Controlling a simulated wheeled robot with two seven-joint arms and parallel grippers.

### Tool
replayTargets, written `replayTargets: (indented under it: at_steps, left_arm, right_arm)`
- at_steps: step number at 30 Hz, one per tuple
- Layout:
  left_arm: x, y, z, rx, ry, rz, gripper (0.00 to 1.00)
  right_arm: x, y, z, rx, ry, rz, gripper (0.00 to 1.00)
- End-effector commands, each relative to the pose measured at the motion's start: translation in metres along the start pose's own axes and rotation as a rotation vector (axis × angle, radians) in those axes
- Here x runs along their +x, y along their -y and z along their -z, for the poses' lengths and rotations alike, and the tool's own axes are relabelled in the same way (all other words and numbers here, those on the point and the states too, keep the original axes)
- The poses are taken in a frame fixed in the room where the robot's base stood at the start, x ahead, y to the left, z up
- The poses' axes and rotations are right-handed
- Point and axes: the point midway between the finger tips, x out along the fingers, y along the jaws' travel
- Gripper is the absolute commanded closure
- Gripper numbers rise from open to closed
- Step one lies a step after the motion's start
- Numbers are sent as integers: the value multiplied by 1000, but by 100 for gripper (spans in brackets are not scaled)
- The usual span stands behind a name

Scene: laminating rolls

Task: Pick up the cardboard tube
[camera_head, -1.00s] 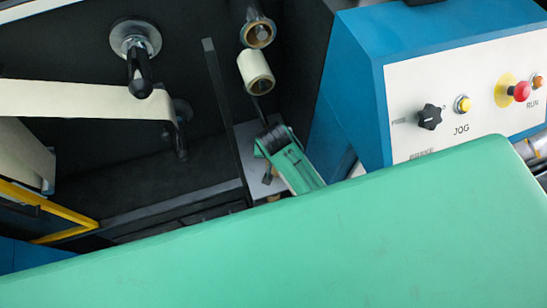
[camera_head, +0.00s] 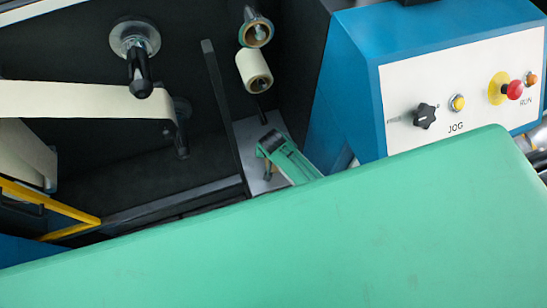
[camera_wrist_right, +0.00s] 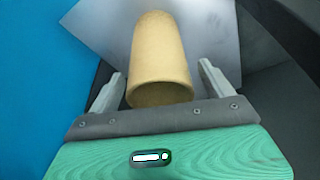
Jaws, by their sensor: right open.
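The cardboard tube (camera_wrist_right: 158,58) is tan and hollow. In the right wrist view it rests on a grey metal plate (camera_wrist_right: 217,62), its open end towards my gripper. My right gripper (camera_wrist_right: 162,68) is open, with one finger on each side of the tube's near end. Small gaps show between the fingers and the tube, so it is not clamped. In the head view, the green part of my right gripper shows over the plate (camera_head: 243,130); the tube is mostly hidden there. My left gripper is out of view.
A blue control box (camera_head: 350,90) with a white panel stands right of the plate. A dark upright bar (camera_head: 222,105) is on its left. Above are a cream roll (camera_head: 254,70) and another spindle (camera_head: 257,31). A cream web (camera_head: 80,100) runs at the left.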

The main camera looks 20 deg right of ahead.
Motion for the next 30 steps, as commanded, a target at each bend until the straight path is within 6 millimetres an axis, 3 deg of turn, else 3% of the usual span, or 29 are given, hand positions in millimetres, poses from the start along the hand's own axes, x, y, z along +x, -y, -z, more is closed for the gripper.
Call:
replayTargets:
  at_steps: [12,20,30]
  left_arm:
    - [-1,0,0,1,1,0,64]
    - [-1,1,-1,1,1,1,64]
    - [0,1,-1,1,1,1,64]
  right_arm:
    - [11,0,-1,0,0,0,16]
    - [11,0,-1,0,0,0,65]
    - [9,0,0,0,-1,1,65]
